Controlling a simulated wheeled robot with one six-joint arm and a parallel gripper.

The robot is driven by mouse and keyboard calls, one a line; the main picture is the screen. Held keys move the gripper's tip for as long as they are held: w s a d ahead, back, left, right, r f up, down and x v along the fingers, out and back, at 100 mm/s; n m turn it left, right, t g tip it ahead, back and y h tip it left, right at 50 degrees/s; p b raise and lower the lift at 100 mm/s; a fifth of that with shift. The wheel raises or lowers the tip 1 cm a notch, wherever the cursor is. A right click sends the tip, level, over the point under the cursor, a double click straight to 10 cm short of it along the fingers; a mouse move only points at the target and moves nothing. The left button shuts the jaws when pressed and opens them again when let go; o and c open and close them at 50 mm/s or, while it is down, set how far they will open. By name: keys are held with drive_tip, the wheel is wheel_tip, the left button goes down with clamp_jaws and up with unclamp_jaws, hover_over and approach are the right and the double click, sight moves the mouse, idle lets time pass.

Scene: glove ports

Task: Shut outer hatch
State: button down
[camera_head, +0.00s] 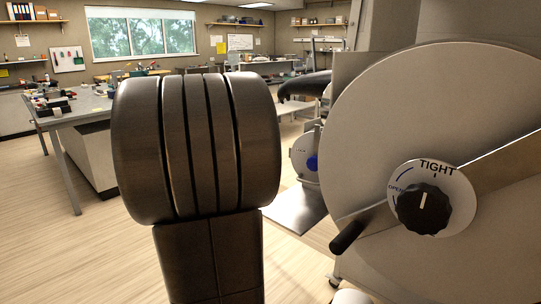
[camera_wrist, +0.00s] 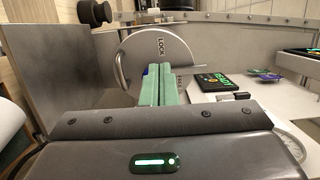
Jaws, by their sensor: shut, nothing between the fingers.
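A large round grey hatch door (camera_head: 370,120) fills the right of the head view. It carries a black dial knob (camera_head: 423,208) on a plate marked TIGHT and OPEN, its white mark pointing roughly up, and a lever with a black grip (camera_head: 347,238). I cannot tell whether this is the outer hatch. My gripper (camera_wrist: 160,84) shows in the wrist view as two green fingers, closed together and empty. Beyond them stands a round plate marked LOCK (camera_wrist: 178,48) with a curved rim or handle at its left. Whether the fingers touch it is unclear. My arm hides part of the head view.
A smaller round plate with a blue part (camera_head: 302,160) stands farther back. In the wrist view, a flat grey panel (camera_wrist: 70,75) rises at left, and a dark tile with green marks (camera_wrist: 224,82) lies on a white surface at right. Floor at left (camera_head: 85,250) is clear.

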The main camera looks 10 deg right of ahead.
sight(294, 148)
drive_tip(key=p+x, duration=0.1)
drive_tip(key=x, duration=1.3)
drive_tip(key=shift+w+d+r+p, duration=0.15)
drive_tip(key=shift+w+p, duration=0.15)
drive_tip(key=shift+p, duration=0.35)
drive_tip(key=w+d, duration=0.1)
drive_tip(key=w+d+m+g+h+p, duration=0.1)
drive_tip(key=w, duration=0.1)
drive_tip(key=shift+d+m+h, duration=0.15)
drive_tip(key=shift+m+h, duration=0.15)
